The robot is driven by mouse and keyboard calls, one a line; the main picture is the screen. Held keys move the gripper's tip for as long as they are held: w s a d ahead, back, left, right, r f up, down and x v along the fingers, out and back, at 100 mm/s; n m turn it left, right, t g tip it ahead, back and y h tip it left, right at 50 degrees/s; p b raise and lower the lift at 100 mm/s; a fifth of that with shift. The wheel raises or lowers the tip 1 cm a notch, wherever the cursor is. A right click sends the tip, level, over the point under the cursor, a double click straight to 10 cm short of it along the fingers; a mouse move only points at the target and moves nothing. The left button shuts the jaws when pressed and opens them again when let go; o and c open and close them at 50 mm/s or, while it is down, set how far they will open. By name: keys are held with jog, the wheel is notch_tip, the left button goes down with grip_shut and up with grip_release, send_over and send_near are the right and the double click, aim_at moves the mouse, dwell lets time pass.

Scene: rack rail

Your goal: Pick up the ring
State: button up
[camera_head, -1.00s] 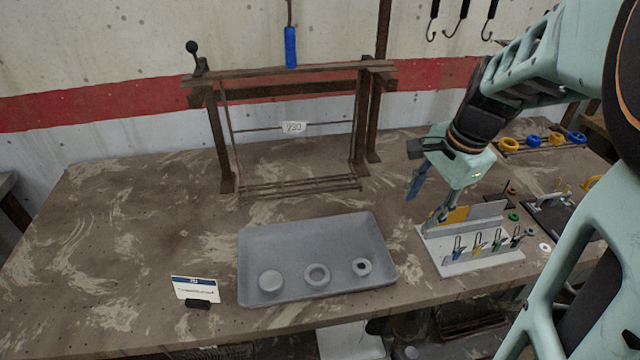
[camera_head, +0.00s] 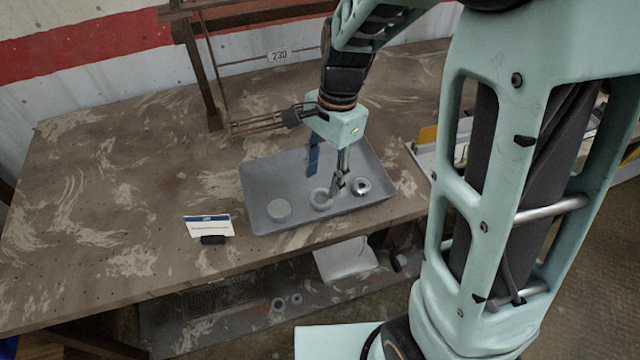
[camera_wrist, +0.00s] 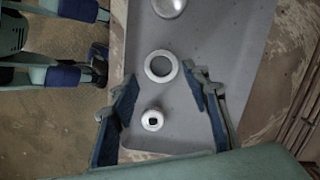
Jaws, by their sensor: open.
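The light grey ring (camera_head: 313,201) lies flat in the grey tray (camera_head: 256,185), between a round disc (camera_head: 279,210) and a smaller thick collar with a dark hole (camera_head: 361,187). My gripper (camera_head: 324,181) is open and empty above the tray, pointing down, with one finger close to the ring in the head view. In the wrist view the ring (camera_wrist: 148,67) shows whole, near the gap between the fingertips (camera_wrist: 160,77). The small collar (camera_wrist: 152,121) lies between the fingers, lower in that picture. I cannot tell the height left above the ring.
The tray's raised walls surround the parts. A small sign (camera_head: 208,227) stands on the bench left of the tray. A rusty rack frame (camera_head: 200,70) stands behind. A white fixture (camera_head: 428,158) is partly hidden by my arm. The bench's left side is clear.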

aim_at(320, 202)
notch_tip(320, 202, down, 6)
jog(key=shift+a+r, duration=0.1)
jog(key=shift+a, duration=0.05)
dwell(0.3)
jog(key=c, duration=0.8)
